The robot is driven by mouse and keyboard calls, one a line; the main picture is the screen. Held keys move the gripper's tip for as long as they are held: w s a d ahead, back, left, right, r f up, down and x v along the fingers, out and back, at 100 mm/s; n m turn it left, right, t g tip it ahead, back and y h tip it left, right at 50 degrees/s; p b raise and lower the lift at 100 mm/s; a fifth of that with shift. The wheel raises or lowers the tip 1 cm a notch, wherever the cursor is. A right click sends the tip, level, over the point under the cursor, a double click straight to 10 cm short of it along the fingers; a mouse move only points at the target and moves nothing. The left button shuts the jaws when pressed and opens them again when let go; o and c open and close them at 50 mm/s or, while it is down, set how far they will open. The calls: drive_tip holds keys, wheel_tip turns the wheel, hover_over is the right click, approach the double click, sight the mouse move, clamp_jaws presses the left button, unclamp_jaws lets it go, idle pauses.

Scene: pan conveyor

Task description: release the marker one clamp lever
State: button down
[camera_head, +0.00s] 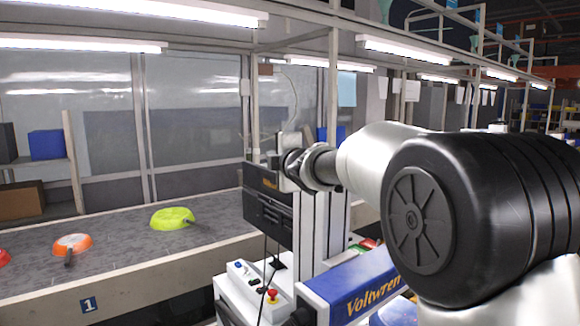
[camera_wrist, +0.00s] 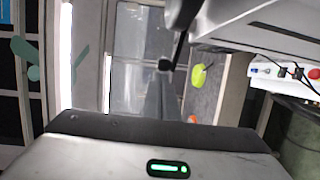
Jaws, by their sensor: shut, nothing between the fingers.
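A blue marker plate with the number 1 (camera_head: 88,305) is on the front side of the conveyor in the head view. I cannot make out a clamp lever beside it. In the wrist view a dark rod with a round black knob (camera_wrist: 165,65) sticks out from a grey part at the top; it may be a clamp lever, but I cannot tell. My gripper (camera_head: 288,172) is at the end of my arm, by the upper part of the black Voltwren unit. It is shut with nothing held. Its fingertips are not clear, and contact cannot be judged.
The conveyor (camera_head: 130,255) carries a lime-green pan (camera_head: 172,218), an orange pan (camera_head: 72,245) and a red one at the left edge. A white control box (camera_head: 250,290) with a red button stands below the black Voltwren unit (camera_head: 268,210). Shelving stands behind the belt.

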drive_tip(key=x, duration=0.3)
drive_tip(key=shift+r, duration=0.15)
idle(1.4)
